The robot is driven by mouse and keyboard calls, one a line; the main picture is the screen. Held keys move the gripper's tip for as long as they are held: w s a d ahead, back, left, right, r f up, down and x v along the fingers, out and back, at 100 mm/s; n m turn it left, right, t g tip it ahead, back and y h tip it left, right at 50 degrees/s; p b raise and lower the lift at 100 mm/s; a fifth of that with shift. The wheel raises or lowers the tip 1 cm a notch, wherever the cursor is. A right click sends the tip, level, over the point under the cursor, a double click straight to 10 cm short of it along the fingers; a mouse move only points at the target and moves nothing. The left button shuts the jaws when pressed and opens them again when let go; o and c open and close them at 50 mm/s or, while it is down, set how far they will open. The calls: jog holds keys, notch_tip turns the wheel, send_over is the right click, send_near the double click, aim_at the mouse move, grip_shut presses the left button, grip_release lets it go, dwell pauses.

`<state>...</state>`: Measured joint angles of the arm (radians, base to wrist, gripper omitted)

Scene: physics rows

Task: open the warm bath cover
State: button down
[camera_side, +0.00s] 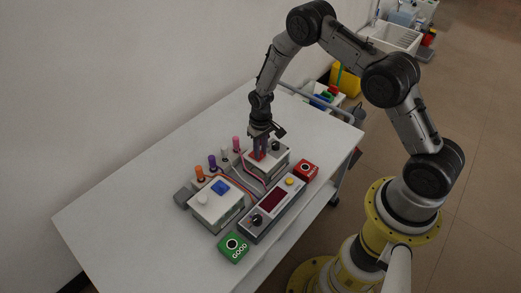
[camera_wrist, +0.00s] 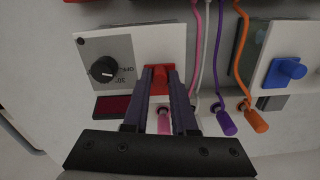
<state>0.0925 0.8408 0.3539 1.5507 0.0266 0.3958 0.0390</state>
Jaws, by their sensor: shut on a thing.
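The bath box with the red handle (camera_side: 257,156) stands toward the back right of the table's equipment. I take its white lid (camera_wrist: 174,38) as the warm bath cover. The red handle (camera_wrist: 160,74) sticks up from the lid in the wrist view, with a black dial (camera_wrist: 103,69) on a grey plate beside it. My gripper (camera_side: 259,151) comes down from above, its two dark fingers (camera_wrist: 160,82) shut on the red handle from both sides. The fingers hide part of the handle and box. The lid looks down on its box; any small gap is hidden.
A second white box with a blue handle (camera_side: 220,187) stands at front left. Orange (camera_side: 200,173), purple (camera_side: 212,161), white and pink (camera_side: 236,143) plugs with cables stand behind. A control panel (camera_side: 272,201), green GOOD block (camera_side: 234,247) and red block (camera_side: 305,170) line the front. The table's left is clear.

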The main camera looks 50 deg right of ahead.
dwell(0.8)
jog(key=shift+s, duration=2.6)
jog(key=c, duration=0.7)
grip_release()
jog(key=shift+w+r, duration=0.15)
jog(key=shift+r, duration=0.35)
notch_tip(320, 180, up, 13)
